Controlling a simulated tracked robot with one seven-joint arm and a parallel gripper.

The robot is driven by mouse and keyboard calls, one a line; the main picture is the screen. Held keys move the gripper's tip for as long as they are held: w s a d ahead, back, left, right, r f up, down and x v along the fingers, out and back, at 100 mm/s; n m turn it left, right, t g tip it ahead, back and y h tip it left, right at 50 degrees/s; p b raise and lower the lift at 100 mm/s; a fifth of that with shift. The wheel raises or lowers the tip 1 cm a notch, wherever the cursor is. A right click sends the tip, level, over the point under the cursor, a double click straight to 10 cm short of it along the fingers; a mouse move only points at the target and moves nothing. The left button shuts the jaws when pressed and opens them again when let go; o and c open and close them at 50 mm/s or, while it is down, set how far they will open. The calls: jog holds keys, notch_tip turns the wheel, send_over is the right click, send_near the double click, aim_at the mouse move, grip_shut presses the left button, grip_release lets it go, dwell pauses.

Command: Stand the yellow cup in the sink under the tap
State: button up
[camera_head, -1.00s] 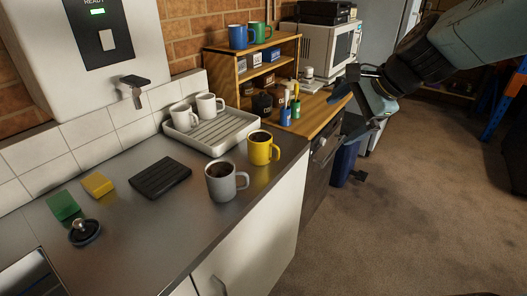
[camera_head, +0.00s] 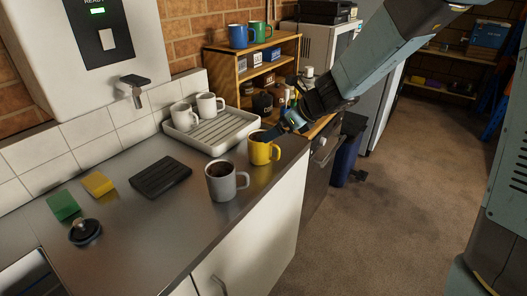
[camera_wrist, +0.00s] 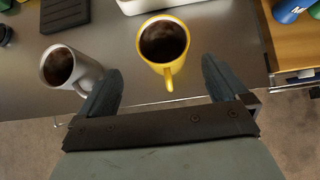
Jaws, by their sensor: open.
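The yellow cup (camera_head: 262,151) stands upright on the steel counter, right of the grey mug (camera_head: 222,181). Dark liquid shows inside it in the wrist view (camera_wrist: 163,42), and its handle points toward my gripper. My gripper (camera_head: 280,130) is open and empty beside the cup. In the wrist view, the fingers (camera_wrist: 160,66) are spread, with the cup's handle between them and its body just beyond. What looks like the sink's edge (camera_head: 32,272) shows at the lower left; most of it is out of frame. A tap (camera_head: 133,88) sticks out under the white wall unit.
The grey mug (camera_wrist: 62,68), also with dark liquid, stands close to my left finger in the wrist view. A white drainer (camera_head: 213,133) with two white mugs stands behind the cup. A black mat (camera_head: 160,177), yellow and green sponges and a plug lie left.

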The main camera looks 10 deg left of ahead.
aim_at(265, 150)
jog(key=shift+x, duration=4.8)
jog(key=shift+w+d, duration=0.15)
jog(key=shift+d, duration=0.05)
jog(key=c, duration=1.2)
